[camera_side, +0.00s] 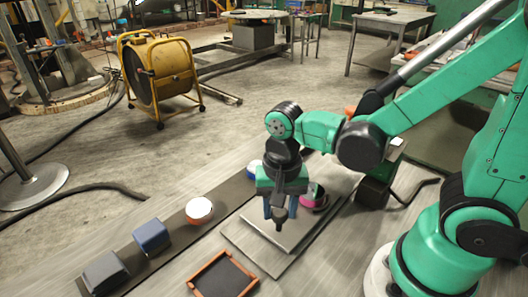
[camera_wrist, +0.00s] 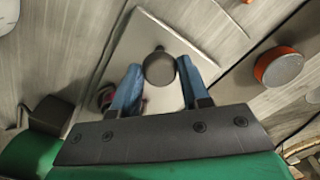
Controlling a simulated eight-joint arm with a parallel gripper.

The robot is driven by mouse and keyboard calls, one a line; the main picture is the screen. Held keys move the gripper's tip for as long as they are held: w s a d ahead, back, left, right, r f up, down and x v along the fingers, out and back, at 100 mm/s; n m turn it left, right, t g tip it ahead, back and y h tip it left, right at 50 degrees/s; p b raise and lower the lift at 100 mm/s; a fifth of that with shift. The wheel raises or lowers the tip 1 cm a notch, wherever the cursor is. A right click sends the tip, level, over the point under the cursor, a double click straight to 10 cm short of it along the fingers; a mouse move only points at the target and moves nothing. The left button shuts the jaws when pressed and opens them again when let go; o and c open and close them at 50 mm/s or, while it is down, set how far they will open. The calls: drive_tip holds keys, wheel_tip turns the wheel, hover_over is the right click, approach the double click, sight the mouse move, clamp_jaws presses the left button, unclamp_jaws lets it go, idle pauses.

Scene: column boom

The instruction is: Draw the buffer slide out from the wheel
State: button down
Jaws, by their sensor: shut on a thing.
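A pale grey square plate (camera_side: 273,240), which looks like the buffer slide, lies on a wider flat base (camera_side: 243,243). The plate also shows in the wrist view (camera_wrist: 148,32). A dark round knob (camera_wrist: 159,68) stands over the plate. My gripper (camera_side: 280,214) points down with its blue fingers on both sides of the knob, shut on it; the wrist view shows the fingertips (camera_wrist: 159,75) at its sides. A pink and dark round part (camera_side: 313,196), perhaps the wheel, is just right of and behind my gripper, partly hidden. I cannot tell whether the plate touches it.
A dark strip (camera_side: 180,238) to the left carries a dark grey block (camera_side: 105,273), a blue block (camera_side: 152,236) and a white-topped orange cylinder (camera_side: 199,210). An orange-rimmed tray (camera_side: 212,263) lies in front.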

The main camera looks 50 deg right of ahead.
drive_tip(key=shift+a, duration=1.2)
drive_tip(key=shift+c, duration=2.1)
unclamp_jaws()
drive_tip(key=shift+d, duration=0.1)
drive_tip(key=shift+r, duration=2.85)
drive_tip(key=w+d+r+n+t, duration=0.2)
drive_tip(key=d+r+n+t, duration=0.1)
drive_tip(key=d+n+t, duration=0.4)
drive_tip(key=shift+w+n, duration=0.35)
drive_tip(key=shift+n, duration=0.65)
